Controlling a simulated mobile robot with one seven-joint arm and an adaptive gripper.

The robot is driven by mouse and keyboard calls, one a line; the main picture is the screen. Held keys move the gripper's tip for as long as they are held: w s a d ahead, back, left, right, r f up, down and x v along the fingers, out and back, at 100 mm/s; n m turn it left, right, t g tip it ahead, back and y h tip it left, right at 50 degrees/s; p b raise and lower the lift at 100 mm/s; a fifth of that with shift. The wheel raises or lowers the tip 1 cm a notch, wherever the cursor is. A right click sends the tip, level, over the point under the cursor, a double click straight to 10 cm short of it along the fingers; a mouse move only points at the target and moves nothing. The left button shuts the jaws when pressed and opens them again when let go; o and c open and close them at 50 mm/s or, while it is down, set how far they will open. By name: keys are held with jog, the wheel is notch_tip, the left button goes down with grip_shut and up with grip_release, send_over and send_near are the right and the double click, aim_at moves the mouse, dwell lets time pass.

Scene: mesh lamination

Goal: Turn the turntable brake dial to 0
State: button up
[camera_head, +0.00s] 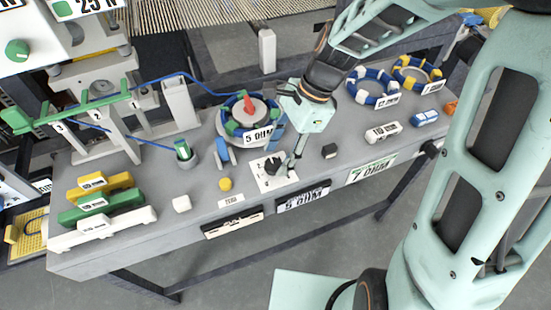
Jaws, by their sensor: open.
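The likely brake dial is a black knob (272,165) on a white marked plate (266,184) at the front middle of the bench. Its markings are too small to read, so I cannot tell its setting. My gripper (284,160) points down from the upper right and is open. Its fingers are close to the black knob; I cannot tell whether they touch it. The gripper partly hides the plate and the turntable's right side.
Yellow, green and white blocks (103,210) lie at the bench's left front. A press-like stand (100,95) with blue cable is behind them. Blue (371,87) and yellow (417,70) rings lie at the right back. A yellow button (225,184) is left of the plate.

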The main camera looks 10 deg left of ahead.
jog(key=shift+x, duration=1.1)
jog(key=c, duration=1.2)
jog(key=shift+o, duration=0.2)
